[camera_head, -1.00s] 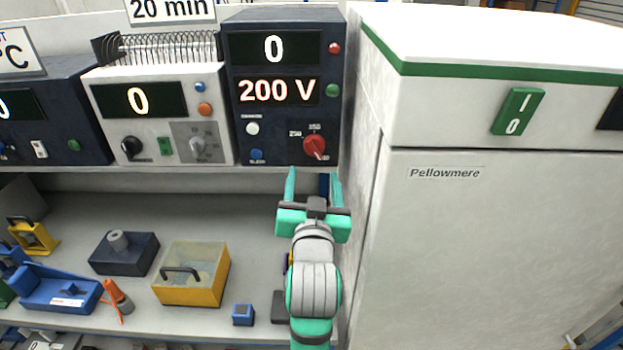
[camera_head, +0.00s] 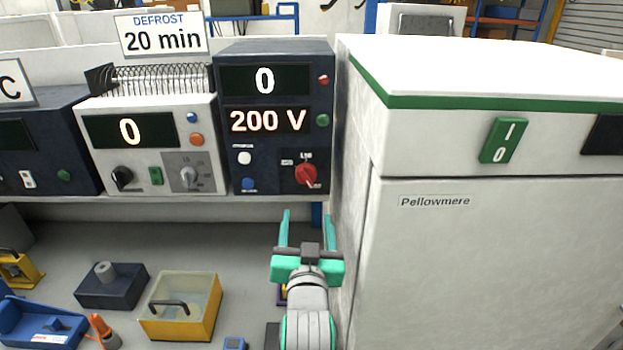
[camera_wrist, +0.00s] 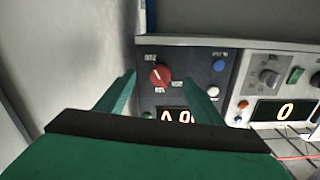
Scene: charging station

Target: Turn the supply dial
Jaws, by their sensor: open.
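The red supply dial (camera_head: 306,174) sits at the lower right of the dark blue supply unit (camera_head: 228,120), whose displays read 0 and 200 V. In the head view its white pointer mark is toward the lower right. My gripper (camera_head: 308,215) is open and empty, below the dial in the picture, with its two green fingers pointing toward the unit. In the wrist view the red dial (camera_wrist: 160,77) shows between and beyond the open fingertips (camera_wrist: 170,82), apart from them.
A large white cabinet (camera_head: 480,270) with a green switch (camera_head: 503,140) stands close on the right. A white unit (camera_head: 150,145) with knobs stands left of the supply. A yellow box (camera_head: 205,315) and a dark block (camera_head: 112,287) lie on the lower surface.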

